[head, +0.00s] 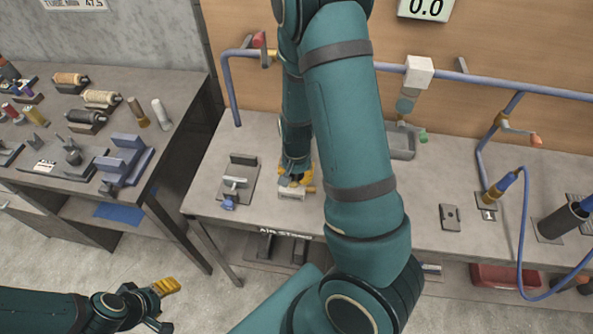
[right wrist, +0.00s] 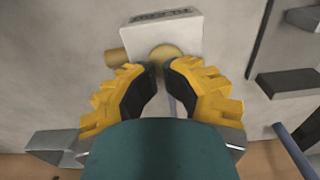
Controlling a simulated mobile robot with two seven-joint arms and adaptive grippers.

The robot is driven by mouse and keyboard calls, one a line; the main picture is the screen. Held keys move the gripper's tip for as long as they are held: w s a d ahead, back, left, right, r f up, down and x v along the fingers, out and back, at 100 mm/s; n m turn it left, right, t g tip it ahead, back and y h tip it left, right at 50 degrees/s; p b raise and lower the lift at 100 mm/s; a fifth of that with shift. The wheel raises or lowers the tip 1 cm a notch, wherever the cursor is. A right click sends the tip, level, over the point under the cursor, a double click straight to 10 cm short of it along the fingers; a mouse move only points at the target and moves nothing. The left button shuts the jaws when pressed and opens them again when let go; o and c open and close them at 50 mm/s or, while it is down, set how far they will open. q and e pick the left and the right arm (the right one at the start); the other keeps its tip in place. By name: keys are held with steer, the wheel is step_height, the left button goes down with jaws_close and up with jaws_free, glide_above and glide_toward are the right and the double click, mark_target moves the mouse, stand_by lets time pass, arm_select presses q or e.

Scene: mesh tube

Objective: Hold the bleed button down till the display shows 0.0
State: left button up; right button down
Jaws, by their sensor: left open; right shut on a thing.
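The wall display (head: 426,8) at the top of the head view reads 0.0. A small pale block (right wrist: 160,28) with a printed label, its text not readable to me, sits on the bench; it also shows in the head view (head: 292,193). A round brass button (right wrist: 166,53) is on the block, with another brass piece at its side. My right gripper (right wrist: 158,68) is shut at the button, its yellow fingers on both sides; how far the button is pressed is hidden. My left gripper (head: 168,302) is open and empty, low over the floor at left.
A grey fixture (head: 238,180) stands on the bench left of the block. Blue pipes (head: 490,85) with valves run along the back wall, and a grey tray (head: 402,145) sits below them. A side table (head: 100,130) with spools and tools stands at left.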

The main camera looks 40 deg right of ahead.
mark_target(296, 178)
steer(key=shift+s+f, duration=0.1)
steer(key=shift+s, duration=0.2)
stand_by(0.4)
steer(key=shift+r+p, duration=0.25)
steer(key=shift+p, duration=0.1)
step_height(296, 178, up, 5)
steer(key=p, duration=0.3)
steer(key=shift+w+f+p, duration=0.1)
steer(key=shift+w+p, duration=0.05)
steer(key=shift+p, duration=0.25)
step_height(296, 178, up, 9)
steer(key=shift+w+p, duration=0.15)
steer(key=shift+p, duration=0.2)
